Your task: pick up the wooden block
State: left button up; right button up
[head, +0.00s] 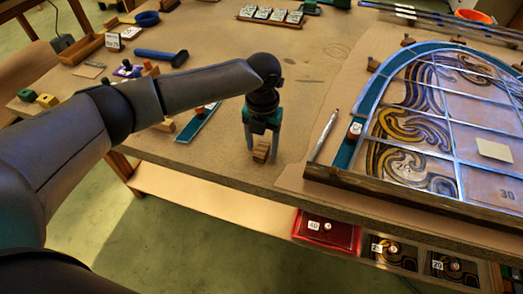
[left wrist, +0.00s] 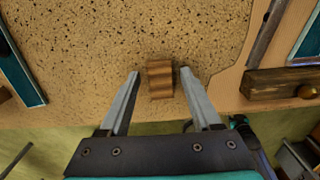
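The wooden block (head: 261,152) is small and brown with ridged sides, and lies on the speckled worktable near its front edge. It also shows in the left wrist view (left wrist: 160,80). My left gripper (head: 261,146) points down over it, with one finger on each side. In the left wrist view the fingers of the left gripper (left wrist: 160,73) are apart, with a gap between each finger and the block. I cannot tell how far the fingertips are above the table.
The leaded panel (head: 420,130) lies right of the block, edged by a dark wooden strip (head: 400,188). A teal strip (head: 200,121), a blue-handled hammer (head: 160,56) and small blocks lie to the left. A red tray (head: 327,231) sits on the shelf below.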

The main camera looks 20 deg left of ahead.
pick_arm(q)
grip_shut()
dwell(0.3)
